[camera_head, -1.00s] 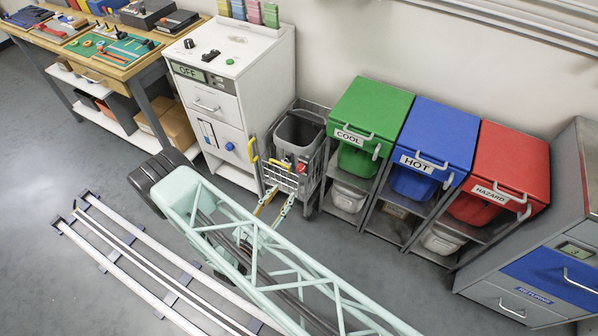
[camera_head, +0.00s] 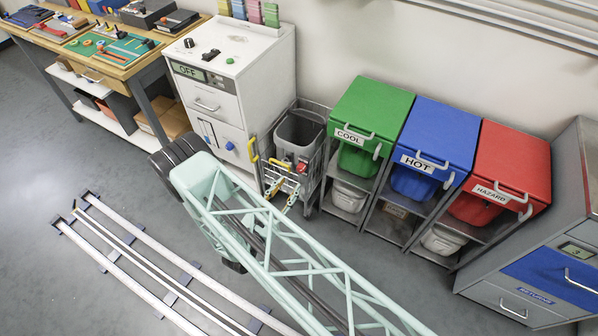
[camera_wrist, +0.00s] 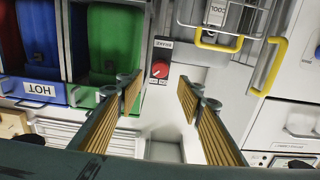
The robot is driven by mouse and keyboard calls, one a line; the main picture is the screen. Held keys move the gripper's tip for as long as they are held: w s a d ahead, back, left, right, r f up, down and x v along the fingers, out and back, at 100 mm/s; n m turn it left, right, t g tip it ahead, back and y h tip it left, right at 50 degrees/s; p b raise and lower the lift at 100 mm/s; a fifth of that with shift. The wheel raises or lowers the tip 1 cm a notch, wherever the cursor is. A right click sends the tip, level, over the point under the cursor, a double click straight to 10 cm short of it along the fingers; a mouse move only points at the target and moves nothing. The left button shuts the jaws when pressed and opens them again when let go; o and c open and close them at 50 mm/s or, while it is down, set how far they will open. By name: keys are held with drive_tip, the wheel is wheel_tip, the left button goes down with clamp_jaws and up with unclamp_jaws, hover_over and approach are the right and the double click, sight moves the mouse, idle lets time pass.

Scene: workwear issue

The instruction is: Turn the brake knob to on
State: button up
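In the head view the red knob (camera_head: 302,167) shows on the front of the wire cart (camera_head: 313,190). My gripper (camera_wrist: 160,92) is open and empty, its two ribbed yellow-brown fingers well apart, with the knob not between them. In the head view my gripper (camera_head: 284,190) is in front of the cart, close to the knob. The knob's exact setting is too small to read.
Yellow handles (camera_wrist: 219,44) stick out from the cart beside the knob. A white cabinet (camera_head: 228,95) stands left of the cart. Green (camera_head: 371,108), blue (camera_head: 437,133) and red (camera_head: 508,160) lidded bins stand to its right.

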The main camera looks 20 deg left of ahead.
sight(299, 170)
drive_tip(key=shift+w+d+b, duration=0.15)
drive_tip(key=shift+w+d, duration=0.15)
drive_tip(key=shift+w, duration=1.2)
drive_tip(key=shift+w+d+b, duration=0.15)
drive_tip(key=shift+w+d, duration=0.1)
drive_tip(key=shift+w, duration=1.25)
drive_tip(key=shift+w+d+b, duration=0.15)
drive_tip(key=shift+w+d, duration=0.15)
drive_tip(key=shift+w, duration=1.2)
drive_tip(key=shift+c, duration=0.5)
drive_tip(key=c, duration=0.7)
